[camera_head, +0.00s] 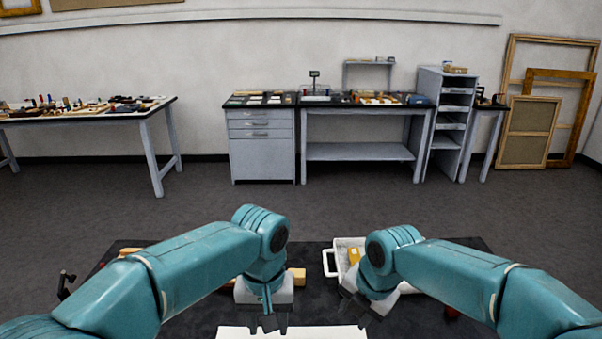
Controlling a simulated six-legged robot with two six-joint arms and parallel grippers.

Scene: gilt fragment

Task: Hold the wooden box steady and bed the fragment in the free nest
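My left gripper (268,326) points down over the dark work table, just beyond a white sheet. My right gripper (358,312) points down and tilted beside a white tray. Both grippers are small and partly shaded, so I cannot tell how wide their fingers stand. A light wooden piece (298,277) shows behind the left gripper, mostly hidden by my arm; I cannot tell if it is the wooden box. I cannot make out the gilt fragment or a nest.
The white tray (331,262) holds a yellow item (354,256). The white sheet (290,332) lies at the near edge of the dark table (425,316). A wooden item (130,252) and a dark clamp-like thing (65,285) are at the left. Benches stand beyond open floor.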

